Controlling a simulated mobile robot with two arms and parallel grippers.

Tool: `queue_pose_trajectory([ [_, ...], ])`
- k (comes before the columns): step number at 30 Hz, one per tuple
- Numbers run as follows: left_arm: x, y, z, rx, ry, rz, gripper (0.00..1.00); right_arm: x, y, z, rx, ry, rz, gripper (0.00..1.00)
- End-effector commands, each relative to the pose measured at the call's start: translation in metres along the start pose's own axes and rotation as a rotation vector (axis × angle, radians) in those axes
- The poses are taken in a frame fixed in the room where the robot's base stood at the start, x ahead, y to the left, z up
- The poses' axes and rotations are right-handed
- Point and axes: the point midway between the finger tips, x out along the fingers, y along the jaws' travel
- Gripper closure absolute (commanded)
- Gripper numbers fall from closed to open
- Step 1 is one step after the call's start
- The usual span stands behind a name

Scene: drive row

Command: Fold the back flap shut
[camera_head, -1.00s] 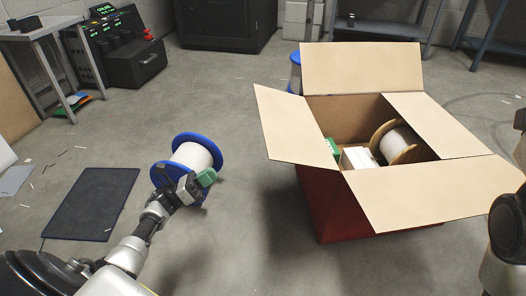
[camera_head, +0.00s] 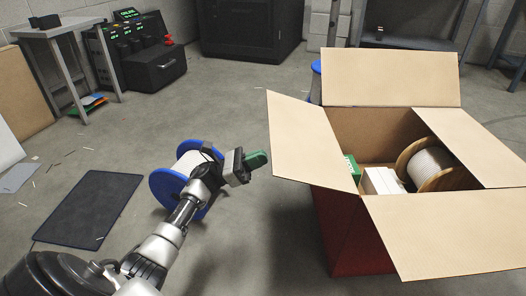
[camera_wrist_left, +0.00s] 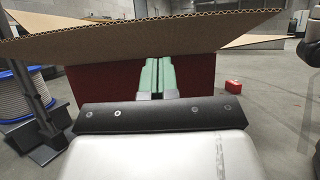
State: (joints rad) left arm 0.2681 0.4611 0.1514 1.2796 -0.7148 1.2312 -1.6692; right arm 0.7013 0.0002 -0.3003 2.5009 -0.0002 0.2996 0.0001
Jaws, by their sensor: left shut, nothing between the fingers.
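The cardboard box (camera_head: 343,232), red outside, stands open on the floor at the right. Its back flap (camera_head: 390,78) stands up and leans outward at the far side. The left flap (camera_head: 305,140), right flap (camera_head: 475,143) and front flap (camera_head: 450,225) are spread outward. My left gripper (camera_head: 257,160) is shut and empty, its green fingertips just left of the left flap. In the left wrist view the green fingers (camera_wrist_left: 158,76) point at the red box wall (camera_wrist_left: 100,84), below a flap's corrugated edge (camera_wrist_left: 130,38). My right gripper is not in view.
Inside the box are a cable spool (camera_head: 428,165), a white carton (camera_head: 383,181) and a green item (camera_head: 350,172). A blue-rimmed spool (camera_head: 170,187) stands behind my left arm. A dark mat (camera_head: 88,208) lies left. Another blue thing (camera_head: 315,80) is partly hidden behind the box.

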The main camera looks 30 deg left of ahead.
Motion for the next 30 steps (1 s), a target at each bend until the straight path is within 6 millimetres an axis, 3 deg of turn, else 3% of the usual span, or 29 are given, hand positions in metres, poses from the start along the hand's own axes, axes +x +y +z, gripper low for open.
queue_pose_trajectory([
  [9,0.024,0.000,0.025,-0.001,0.001,0.000,1.00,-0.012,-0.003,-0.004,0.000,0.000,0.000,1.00],
  [20,0.026,0.000,0.028,-0.002,0.001,0.001,1.00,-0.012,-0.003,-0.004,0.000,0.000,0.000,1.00],
  [30,0.035,0.000,0.042,0.001,0.056,0.001,1.00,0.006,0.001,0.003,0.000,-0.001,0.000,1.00],
])
